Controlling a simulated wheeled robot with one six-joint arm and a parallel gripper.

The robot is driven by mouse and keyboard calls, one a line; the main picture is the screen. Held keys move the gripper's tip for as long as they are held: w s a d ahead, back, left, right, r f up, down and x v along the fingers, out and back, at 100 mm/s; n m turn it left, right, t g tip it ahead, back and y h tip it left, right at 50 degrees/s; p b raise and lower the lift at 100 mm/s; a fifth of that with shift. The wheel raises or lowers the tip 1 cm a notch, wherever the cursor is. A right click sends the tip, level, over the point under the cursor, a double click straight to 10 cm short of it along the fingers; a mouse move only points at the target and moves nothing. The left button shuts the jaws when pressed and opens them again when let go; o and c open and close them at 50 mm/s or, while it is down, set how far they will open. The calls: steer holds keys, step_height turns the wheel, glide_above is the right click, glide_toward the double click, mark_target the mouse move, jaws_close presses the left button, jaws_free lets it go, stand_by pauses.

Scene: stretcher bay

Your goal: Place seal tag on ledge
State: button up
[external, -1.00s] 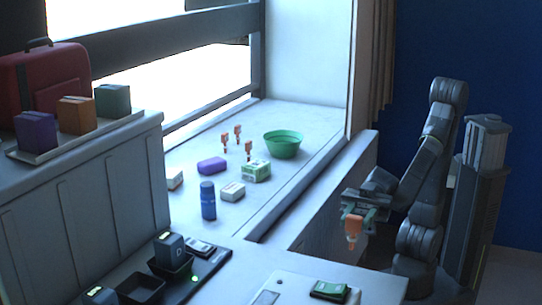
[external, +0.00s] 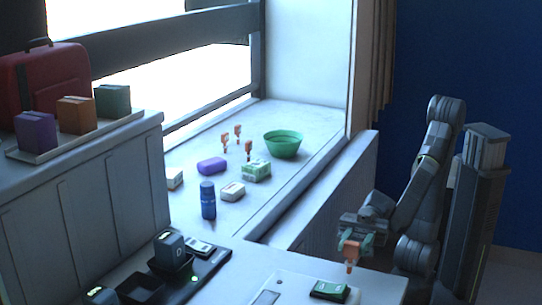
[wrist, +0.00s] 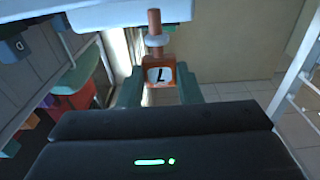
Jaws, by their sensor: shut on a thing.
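My gripper (external: 354,247) is at the right in the external view, shut on an orange seal tag (external: 351,252) that hangs with its stem down. In the wrist view the seal tag (wrist: 159,72) sits between the green fingers (wrist: 160,92); it has a white face with a dark mark and a pale collar on its stem. The tag is held in the air close to the edge of the front counter. The window ledge (external: 300,185) lies behind and to the left of my gripper. Several similar orange tags (external: 237,131) stand towards the back of the ledge.
The front counter (external: 240,290) holds a dark charger tray (external: 215,262) and a green-topped device (external: 330,291). The ledge's right front is clear.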

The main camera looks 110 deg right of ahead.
steer(key=shift+f+b, duration=0.65)
steer(key=o, duration=1.1)
